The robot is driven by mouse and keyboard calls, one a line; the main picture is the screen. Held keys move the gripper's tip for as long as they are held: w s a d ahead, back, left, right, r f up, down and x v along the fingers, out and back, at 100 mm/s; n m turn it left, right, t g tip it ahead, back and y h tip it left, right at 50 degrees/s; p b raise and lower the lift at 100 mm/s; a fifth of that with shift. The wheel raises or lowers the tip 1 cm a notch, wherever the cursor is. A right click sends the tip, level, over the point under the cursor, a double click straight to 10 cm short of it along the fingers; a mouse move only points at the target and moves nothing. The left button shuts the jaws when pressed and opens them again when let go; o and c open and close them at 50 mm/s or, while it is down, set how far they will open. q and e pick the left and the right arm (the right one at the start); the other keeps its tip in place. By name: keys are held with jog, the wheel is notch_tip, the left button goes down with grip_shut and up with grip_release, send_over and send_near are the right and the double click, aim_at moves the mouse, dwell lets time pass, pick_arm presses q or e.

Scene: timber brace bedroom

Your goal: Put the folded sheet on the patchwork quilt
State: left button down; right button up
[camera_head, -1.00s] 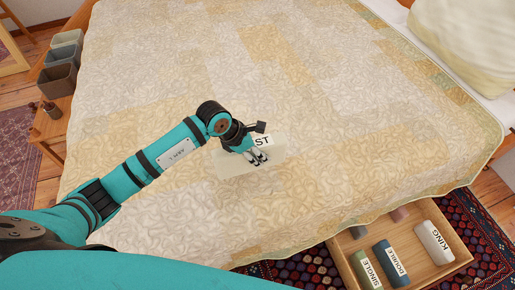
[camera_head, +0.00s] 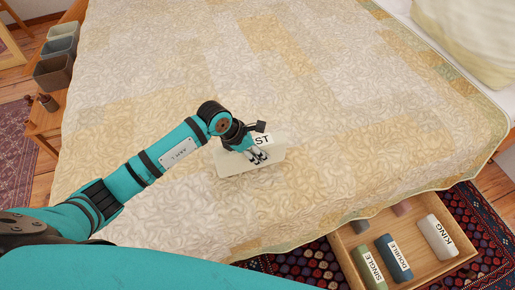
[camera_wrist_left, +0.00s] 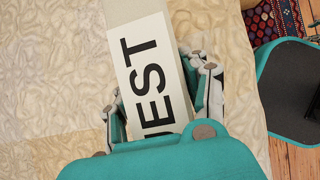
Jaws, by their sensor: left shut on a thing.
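The folded sheet (camera_head: 250,163) is a flat cream bundle with a label ending in "ST" in the head view. In the left wrist view the folded sheet (camera_wrist_left: 150,75) shows large black letters "UEST". My left gripper (camera_head: 258,153) is shut on it, with fingers on both sides of the sheet. The pale cream and tan patchwork quilt (camera_head: 330,110) lies spread over the bed beneath them. The sheet is over the quilt, low; I cannot tell whether it touches. My right gripper is not in view.
An open wooden drawer (camera_head: 446,268) at the lower right holds rolls labelled SINGLE (camera_head: 370,270), DOUBLE (camera_head: 394,258) and KING (camera_head: 437,237). A pillow (camera_head: 470,45) lies at the top right. Grey bins (camera_head: 54,70) stand on a wooden bench at the left. The quilt around the sheet is clear.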

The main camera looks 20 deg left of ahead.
pick_arm(q)
jog(key=shift+f+b, duration=0.3)
jog(key=shift+f, duration=0.1)
jog(key=c, duration=0.7)
grip_release()
jog(key=shift+o, duration=0.6)
jog(key=shift+f, duration=0.1)
jog(key=v, duration=1.2)
